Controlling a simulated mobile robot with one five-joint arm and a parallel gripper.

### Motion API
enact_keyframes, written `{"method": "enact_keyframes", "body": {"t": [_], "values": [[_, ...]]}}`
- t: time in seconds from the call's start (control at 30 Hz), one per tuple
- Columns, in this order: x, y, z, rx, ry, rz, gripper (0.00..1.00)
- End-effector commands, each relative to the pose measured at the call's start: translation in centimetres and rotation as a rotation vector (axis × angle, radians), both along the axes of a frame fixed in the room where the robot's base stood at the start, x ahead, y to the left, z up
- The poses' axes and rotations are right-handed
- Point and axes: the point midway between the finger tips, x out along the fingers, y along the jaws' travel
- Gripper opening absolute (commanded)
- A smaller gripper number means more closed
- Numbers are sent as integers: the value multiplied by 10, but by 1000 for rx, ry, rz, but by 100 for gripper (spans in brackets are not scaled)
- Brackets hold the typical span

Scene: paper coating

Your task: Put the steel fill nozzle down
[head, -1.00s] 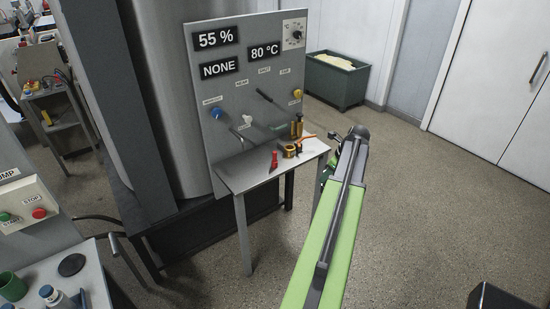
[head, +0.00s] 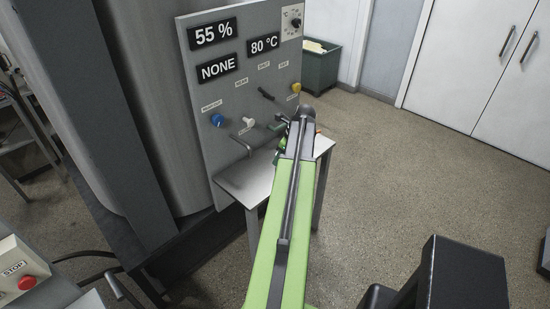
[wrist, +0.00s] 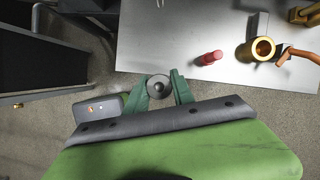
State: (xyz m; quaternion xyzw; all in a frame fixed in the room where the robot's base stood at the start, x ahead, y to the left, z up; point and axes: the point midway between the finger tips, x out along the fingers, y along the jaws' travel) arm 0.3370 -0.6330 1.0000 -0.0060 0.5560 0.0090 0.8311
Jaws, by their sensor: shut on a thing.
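My gripper (wrist: 160,89) shows in the wrist view with its green fingers closed around a round grey metal piece, seen end-on. This looks like the steel fill nozzle (wrist: 158,86); only its round end shows, and how far it reaches below is hidden. In the wrist view the gripper and nozzle appear over the floor, just outside the edge of the small grey table (wrist: 160,45). In the head view my arm covers part of this table (head: 245,182), and the nozzle cannot be made out.
On the table in the wrist view are a red piece (wrist: 208,58), a brass cup-like piece (wrist: 260,48) and an orange curved piece (wrist: 300,57). The table's left part looks bare. A control panel (head: 245,85) stands behind it. Open floor (head: 400,180) lies to the right.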

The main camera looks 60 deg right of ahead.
Motion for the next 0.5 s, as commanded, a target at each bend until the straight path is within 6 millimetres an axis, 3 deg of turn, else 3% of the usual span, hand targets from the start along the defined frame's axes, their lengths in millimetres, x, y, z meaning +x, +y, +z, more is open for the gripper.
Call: {"method": "enact_keyframes", "body": {"t": [0.2, 0.4, 0.5], "values": [[-10, -2, 1, 0, 0, -12, 0], [-26, 38, 8, 1, 0, 42, 0], [-29, 42, 7, 0, -1, 56, 0]]}}
